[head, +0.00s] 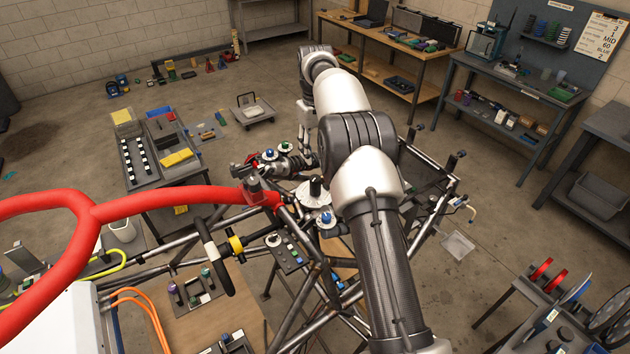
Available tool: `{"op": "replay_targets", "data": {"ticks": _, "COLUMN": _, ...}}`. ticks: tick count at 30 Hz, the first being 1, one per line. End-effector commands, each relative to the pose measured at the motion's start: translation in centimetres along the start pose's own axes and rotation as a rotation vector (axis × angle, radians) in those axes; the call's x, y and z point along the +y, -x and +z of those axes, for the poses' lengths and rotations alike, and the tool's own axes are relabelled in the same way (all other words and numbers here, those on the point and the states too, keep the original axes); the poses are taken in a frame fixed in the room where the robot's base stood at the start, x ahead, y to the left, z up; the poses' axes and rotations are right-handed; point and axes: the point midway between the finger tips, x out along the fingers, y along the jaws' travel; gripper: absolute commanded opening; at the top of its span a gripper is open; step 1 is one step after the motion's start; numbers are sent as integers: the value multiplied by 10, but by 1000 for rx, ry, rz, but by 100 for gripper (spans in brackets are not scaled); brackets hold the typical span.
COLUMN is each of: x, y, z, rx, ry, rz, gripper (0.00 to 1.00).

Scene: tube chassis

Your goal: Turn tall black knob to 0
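A tall black knob (315,186) stands upright on a pale round dial (303,194) in the middle of the tube chassis, just left of my arm. The dial's marks are too small to read, so I cannot tell which number the knob points at. My gripper (258,166) appears as a dark shape beyond and to the left of the knob, apart from it. It is small and crowded by chassis parts, and its fingers cannot be made out clearly.
A blue knob (325,217) sits on a pale dial just nearer than the black knob.

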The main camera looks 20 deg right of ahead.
Motion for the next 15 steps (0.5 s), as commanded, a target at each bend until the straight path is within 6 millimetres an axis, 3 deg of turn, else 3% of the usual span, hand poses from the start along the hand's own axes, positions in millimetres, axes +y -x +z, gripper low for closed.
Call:
{"op": "replay_targets", "data": {"ticks": 9, "x": 0, "y": -70, "z": 0, "rx": -2, "ry": 0, "rz": -1, "gripper": 38}}
{"op": "replay_targets", "data": {"ticks": 15, "x": 0, "y": -101, "z": 0, "rx": 0, "ry": 0, "rz": 0, "gripper": 38}}
